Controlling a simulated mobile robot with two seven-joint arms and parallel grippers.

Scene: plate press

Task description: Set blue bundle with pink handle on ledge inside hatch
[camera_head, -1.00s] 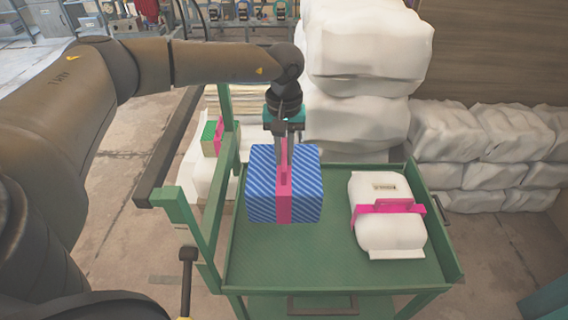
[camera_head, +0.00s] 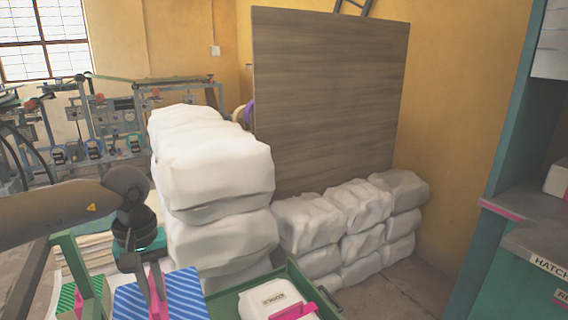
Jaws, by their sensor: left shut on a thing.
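The blue striped bundle (camera_head: 187,294) with a pink handle is at the bottom left of the head view, its lower part cut off by the frame. My left gripper (camera_head: 155,286) points down and is shut on the pink handle. Whether the bundle touches the green cart beneath cannot be told. The hatch (camera_head: 548,264), a teal frame with a "HATCH" label, stands at the right edge. Its grey ledge (camera_head: 522,206) shows in part, with a pink strip at its near left. My right gripper is out of view.
A white bundle with a pink handle (camera_head: 262,300) lies on the green cart (camera_head: 312,286). A green striped bundle (camera_head: 95,300) is left of the blue one. White sacks (camera_head: 215,170) are stacked behind, with lower sacks (camera_head: 345,225) towards the hatch. A white object (camera_head: 557,180) is at the hatch's right.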

